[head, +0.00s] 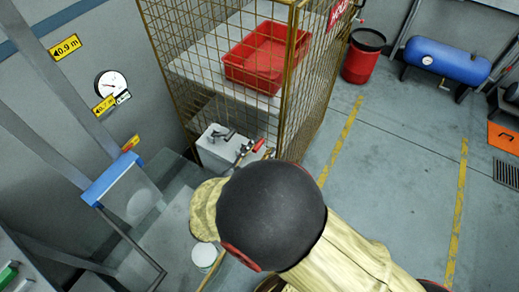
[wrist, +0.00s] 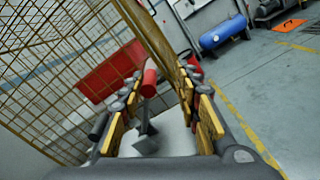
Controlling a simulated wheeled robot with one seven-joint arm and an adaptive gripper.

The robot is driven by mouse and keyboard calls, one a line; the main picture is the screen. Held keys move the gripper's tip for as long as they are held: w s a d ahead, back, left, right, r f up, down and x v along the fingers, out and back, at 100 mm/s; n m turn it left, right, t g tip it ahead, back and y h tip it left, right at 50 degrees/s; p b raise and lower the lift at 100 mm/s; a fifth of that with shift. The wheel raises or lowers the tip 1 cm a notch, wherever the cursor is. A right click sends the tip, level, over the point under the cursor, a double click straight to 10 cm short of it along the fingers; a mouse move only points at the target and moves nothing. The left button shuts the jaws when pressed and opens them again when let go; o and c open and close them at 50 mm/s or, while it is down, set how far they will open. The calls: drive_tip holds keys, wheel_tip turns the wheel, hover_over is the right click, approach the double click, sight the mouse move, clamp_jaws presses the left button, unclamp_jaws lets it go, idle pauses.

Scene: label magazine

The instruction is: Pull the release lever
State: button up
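The release lever, with a red grip (wrist: 149,83) on a dark stem, stands between my fingers in the wrist view. In the head view a small red piece (head: 258,146), likely its grip, shows by the white box (head: 212,153) at the cage's foot. My gripper (wrist: 161,78) is open, its yellow-padded fingers on either side of the lever. A gap shows beside the grip; I cannot tell whether either finger touches it. In the head view my arm hides most of the gripper.
A wire cage (head: 215,50) rises close beside the gripper, with a red tray (head: 265,55) inside. A red bin (head: 364,55) and a blue tank (head: 446,62) stand farther right. A blue-topped step frame (head: 112,178) is at left. The floor at right is mostly clear.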

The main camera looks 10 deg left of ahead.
drive_tip(key=v, duration=1.2)
idle(0.4)
